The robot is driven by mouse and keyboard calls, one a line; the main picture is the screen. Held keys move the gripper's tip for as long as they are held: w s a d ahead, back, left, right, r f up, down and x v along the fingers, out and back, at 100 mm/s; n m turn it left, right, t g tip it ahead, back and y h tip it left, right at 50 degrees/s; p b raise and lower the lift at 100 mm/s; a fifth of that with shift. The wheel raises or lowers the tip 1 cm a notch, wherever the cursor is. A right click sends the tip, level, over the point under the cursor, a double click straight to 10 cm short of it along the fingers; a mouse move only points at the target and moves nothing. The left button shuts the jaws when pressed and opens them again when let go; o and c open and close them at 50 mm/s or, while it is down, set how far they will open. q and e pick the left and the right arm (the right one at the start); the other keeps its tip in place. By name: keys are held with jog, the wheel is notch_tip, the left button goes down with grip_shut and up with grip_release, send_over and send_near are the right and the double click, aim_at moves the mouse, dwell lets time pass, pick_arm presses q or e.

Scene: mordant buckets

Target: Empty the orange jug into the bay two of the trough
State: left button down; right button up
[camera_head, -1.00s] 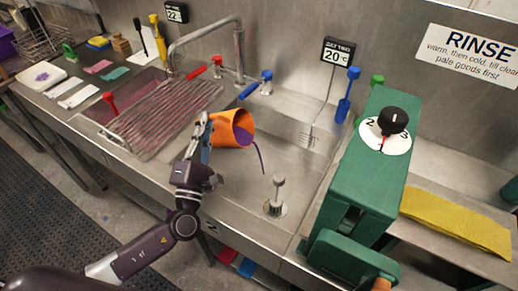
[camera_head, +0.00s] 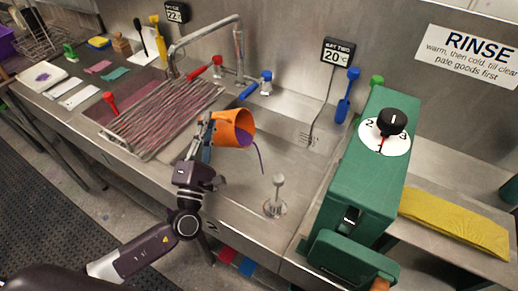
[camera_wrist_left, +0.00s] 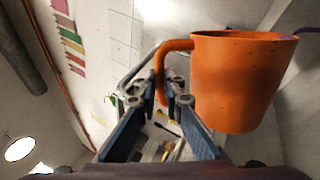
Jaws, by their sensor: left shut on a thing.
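My left gripper (camera_head: 208,124) is shut on the jug's handle, at the jug's left side. In the left wrist view, the fingers (camera_wrist_left: 168,92) are around the handle of the jug (camera_wrist_left: 238,80). How much liquid is left inside is hidden. My right gripper is out of view.
A ridged metal rack (camera_head: 160,118) covers much of the left basin. A curved tap (camera_head: 205,38) stands behind. An upright metal drain post (camera_head: 277,190) rises from the right basin. A tall green machine (camera_head: 365,165) with a dial borders it on the right.

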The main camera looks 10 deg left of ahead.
pick_arm(q)
jog(key=shift+s+d+r+m+t+h+p, duration=0.1)
jog(key=shift+d+r+m+h+p, duration=0.2)
jog(key=shift+d+m, duration=0.25)
jog(key=shift+s+d+r+m+t+h+p, duration=0.1)
jog(key=shift+d+r+m+h+p, duration=0.2)
jog(key=shift+d+m, duration=0.2)
jog(key=shift+s+d+r+m+t+h+p, duration=0.1)
jog(key=shift+d+r+m+h+p, duration=0.15)
jog(key=shift+d+m, duration=0.3)
dwell(1.2)
jog(key=shift+d+r+m+h+p, duration=0.25)
jog(key=shift+d+m+h+p, duration=0.2)
jog(key=shift+m, duration=0.2)
jog(key=shift+d+r+m+h+p, duration=0.3)
jog(key=shift+d+m+p, duration=0.1)
jog(key=shift+d+m, duration=0.2)
dwell(0.6)
